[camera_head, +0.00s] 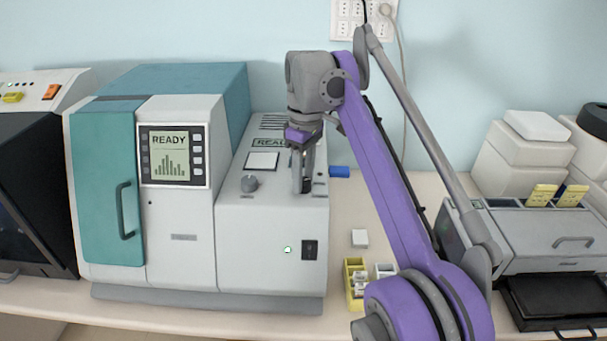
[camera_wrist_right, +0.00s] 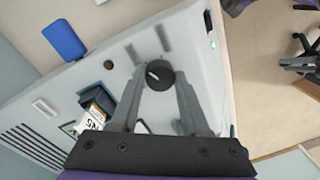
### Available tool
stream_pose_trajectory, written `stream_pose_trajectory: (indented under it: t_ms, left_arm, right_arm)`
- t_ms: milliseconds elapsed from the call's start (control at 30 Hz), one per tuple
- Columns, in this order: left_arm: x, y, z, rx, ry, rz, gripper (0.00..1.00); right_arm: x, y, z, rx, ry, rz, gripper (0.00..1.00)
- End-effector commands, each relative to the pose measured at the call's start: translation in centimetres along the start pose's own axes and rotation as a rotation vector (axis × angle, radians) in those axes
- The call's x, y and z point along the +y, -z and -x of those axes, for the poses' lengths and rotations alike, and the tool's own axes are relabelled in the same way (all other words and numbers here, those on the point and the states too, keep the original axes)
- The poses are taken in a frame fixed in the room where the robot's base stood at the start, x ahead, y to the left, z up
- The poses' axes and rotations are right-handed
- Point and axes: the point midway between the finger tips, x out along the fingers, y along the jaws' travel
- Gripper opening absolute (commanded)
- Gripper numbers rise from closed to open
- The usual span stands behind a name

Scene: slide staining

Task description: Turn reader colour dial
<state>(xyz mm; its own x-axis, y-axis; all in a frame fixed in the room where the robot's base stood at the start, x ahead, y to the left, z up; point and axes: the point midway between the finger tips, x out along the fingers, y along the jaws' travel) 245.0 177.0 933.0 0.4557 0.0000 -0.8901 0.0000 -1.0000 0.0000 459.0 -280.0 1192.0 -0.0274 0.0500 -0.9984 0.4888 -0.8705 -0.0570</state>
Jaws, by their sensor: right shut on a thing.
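The reader is a pale grey and teal machine (camera_head: 228,235) with a "READY" screen (camera_head: 170,155) on its front. My right gripper (camera_head: 302,186) reaches down to the right part of its lower top panel. In the right wrist view, a round dark dial (camera_wrist_right: 158,76) with a white pointer mark sits between the fingertips of my right gripper (camera_wrist_right: 160,84), which is shut on it. A second grey knob (camera_head: 249,183) stands further left on the panel, clear of the gripper. My left gripper is not in view.
A blue block (camera_head: 339,172) lies right of the reader; it also shows in the right wrist view (camera_wrist_right: 64,40). A yellow rack (camera_head: 354,290) and a small white box (camera_head: 360,238) stand on the bench. A grey machine (camera_head: 545,240) is at the right.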

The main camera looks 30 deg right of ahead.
Motion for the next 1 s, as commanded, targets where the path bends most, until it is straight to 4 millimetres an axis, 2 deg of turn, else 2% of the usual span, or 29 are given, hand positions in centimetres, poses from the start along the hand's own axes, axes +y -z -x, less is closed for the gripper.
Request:
stream_pose_trajectory:
  t_ms: [267, 1000]
  left_arm:
    - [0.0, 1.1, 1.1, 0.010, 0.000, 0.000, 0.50]
    - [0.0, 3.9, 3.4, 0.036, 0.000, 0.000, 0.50]
  right_arm:
    - [-0.1, -0.1, 0.3, 0.011, 0.001, -0.183, 0.00]
    - [-0.1, -0.1, 0.2, 0.048, 0.001, -0.832, 0.00]
